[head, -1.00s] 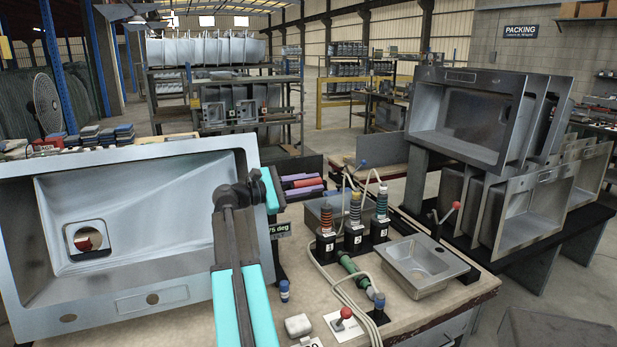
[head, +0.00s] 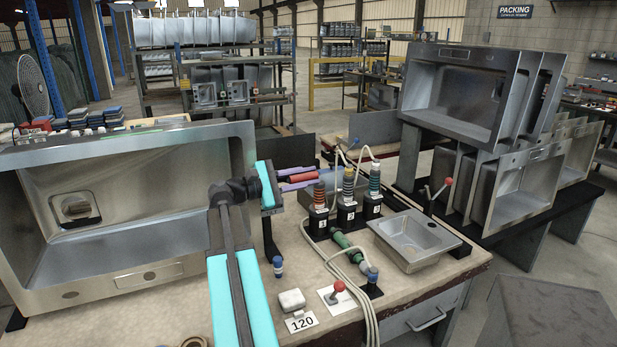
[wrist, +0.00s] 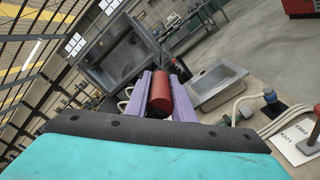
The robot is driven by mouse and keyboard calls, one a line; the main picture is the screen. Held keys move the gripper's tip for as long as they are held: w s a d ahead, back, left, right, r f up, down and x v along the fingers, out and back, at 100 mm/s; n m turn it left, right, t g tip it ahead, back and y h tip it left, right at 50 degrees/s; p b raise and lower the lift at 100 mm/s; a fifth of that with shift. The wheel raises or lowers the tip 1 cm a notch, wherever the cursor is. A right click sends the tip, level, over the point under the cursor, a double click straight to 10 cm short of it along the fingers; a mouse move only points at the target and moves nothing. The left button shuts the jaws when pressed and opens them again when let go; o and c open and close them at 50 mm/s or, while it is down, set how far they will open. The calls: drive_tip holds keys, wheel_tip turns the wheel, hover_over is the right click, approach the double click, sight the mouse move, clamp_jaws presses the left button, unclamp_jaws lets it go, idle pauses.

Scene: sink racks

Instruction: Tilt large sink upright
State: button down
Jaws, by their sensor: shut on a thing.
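The large steel sink (head: 130,163) stands on its edge at the left of the bench in the head view. Its basin faces me, with the drain (head: 76,207) in its rear wall, and its face looks close to vertical. My gripper (head: 314,177) is just right of the sink, with purple fingers pointing right. It is shut on a red cylindrical handle (head: 302,178). The wrist view shows this red handle (wrist: 160,97) between both fingers. Any link from the handle to the sink is hidden behind my gripper and turquoise arm.
Three banded posts (head: 347,198) with cables, a small sink (head: 412,238) and a red-knobbed lever (head: 336,292) stand right of my arm. Larger sinks (head: 458,95) stand on a rack at the right. A white block (head: 291,301) lies on the bench front.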

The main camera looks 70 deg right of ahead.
drive_tip(key=c, duration=1.5)
unclamp_jaws()
drive_tip(key=shift+w+f, duration=0.1)
drive_tip(key=shift+c, duration=0.2)
drive_tip(key=b+v, duration=0.1)
drive_tip(key=v, duration=1.2)
drive_tip(key=shift+w+a, duration=0.25)
drive_tip(key=shift+w, duration=0.05)
